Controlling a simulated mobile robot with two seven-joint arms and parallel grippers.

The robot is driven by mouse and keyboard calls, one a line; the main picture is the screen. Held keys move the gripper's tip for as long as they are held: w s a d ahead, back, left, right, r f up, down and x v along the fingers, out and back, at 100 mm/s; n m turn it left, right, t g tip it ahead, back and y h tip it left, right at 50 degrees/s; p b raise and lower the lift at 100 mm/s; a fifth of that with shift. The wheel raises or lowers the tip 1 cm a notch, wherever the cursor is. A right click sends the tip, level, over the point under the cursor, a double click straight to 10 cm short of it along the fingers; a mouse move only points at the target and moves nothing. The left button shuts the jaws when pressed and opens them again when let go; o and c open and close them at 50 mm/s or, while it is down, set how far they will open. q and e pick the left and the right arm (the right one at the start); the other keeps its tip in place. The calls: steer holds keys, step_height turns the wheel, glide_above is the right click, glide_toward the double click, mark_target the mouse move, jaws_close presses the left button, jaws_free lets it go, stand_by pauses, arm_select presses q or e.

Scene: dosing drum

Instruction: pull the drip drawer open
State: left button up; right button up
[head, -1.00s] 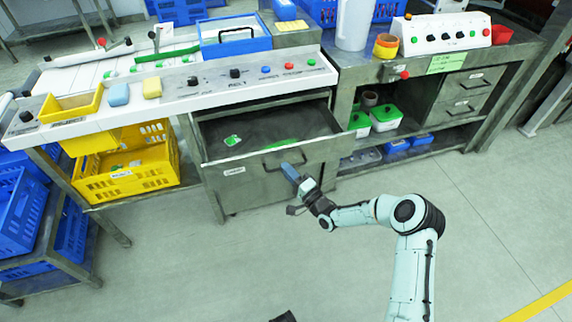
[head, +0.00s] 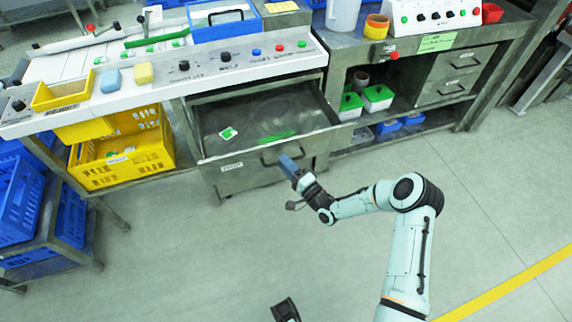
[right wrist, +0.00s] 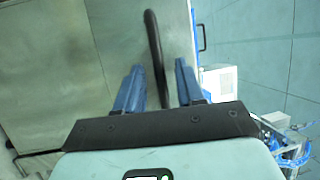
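The drip drawer (head: 225,170) is a grey metal drawer under the white control panel, pulled well out so its inside shows. Its dark bar handle (head: 268,158) is on the front face; the handle also shows in the right wrist view (right wrist: 155,50). My right gripper (head: 290,164) is at the handle. In the right wrist view its two blue fingers (right wrist: 158,88) stand apart, with the handle bar between them and gaps visible on both sides. A dark part at the bottom of the head view, probably my left gripper (head: 285,310), is mostly cut off.
A white-green label and a green patch lie in the drawer. A yellow crate (head: 120,160) is at its left, and blue crates (head: 20,205) are further left. Green-lidded tubs (head: 378,97) sit on the right shelf. The floor before the drawer is clear.

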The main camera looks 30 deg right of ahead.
arm_select(q)
steer(key=shift+s+d+r+p, duration=0.35)
steer(key=shift+s+r+p, duration=0.25)
steer(key=shift+s, duration=0.2)
arm_select(e)
steer(key=v, duration=1.3)
steer(key=shift+s, duration=0.2)
